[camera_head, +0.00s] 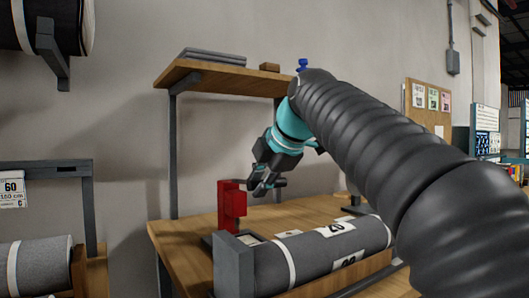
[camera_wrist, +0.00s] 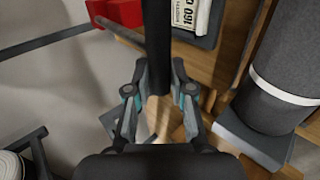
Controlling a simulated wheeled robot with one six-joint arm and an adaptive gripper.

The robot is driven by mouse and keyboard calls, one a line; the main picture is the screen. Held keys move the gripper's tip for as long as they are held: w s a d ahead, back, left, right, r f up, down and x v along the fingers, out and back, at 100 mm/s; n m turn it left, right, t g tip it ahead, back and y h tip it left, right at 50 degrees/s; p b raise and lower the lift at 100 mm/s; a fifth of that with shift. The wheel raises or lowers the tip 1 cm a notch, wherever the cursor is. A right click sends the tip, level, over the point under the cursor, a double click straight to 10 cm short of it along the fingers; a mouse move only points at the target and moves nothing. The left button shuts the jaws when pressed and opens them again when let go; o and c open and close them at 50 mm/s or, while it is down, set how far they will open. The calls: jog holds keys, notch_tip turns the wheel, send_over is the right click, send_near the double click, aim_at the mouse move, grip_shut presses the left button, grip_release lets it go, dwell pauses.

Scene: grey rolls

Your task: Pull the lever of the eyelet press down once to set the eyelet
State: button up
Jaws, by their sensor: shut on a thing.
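The red eyelet press (camera_head: 231,204) stands upright on the wooden bench, left of centre in the head view. Part of it shows at the top left of the wrist view (camera_wrist: 118,12). My gripper (camera_head: 264,184) is above and to the right of the press. In the wrist view my gripper (camera_wrist: 159,80) has its two fingers on either side of the dark lever handle (camera_wrist: 157,45) and is shut on it. A thin bar (camera_wrist: 122,33) runs from the red body toward the handle. The lever's far end is cut off at the top of the wrist view.
A grey roll (camera_head: 325,252) with a white band and labels lies at the front of the bench (camera_head: 185,238), close below my gripper. A shelf (camera_head: 225,77) hangs behind with flat grey sheets on it. Another roll (camera_head: 35,265) is at lower left.

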jog(key=shift+f, duration=0.15)
jog(key=shift+f+b, duration=0.7)
jog(key=shift+f, duration=0.15)
jog(key=shift+f, duration=0.2)
jog(key=o, duration=0.8)
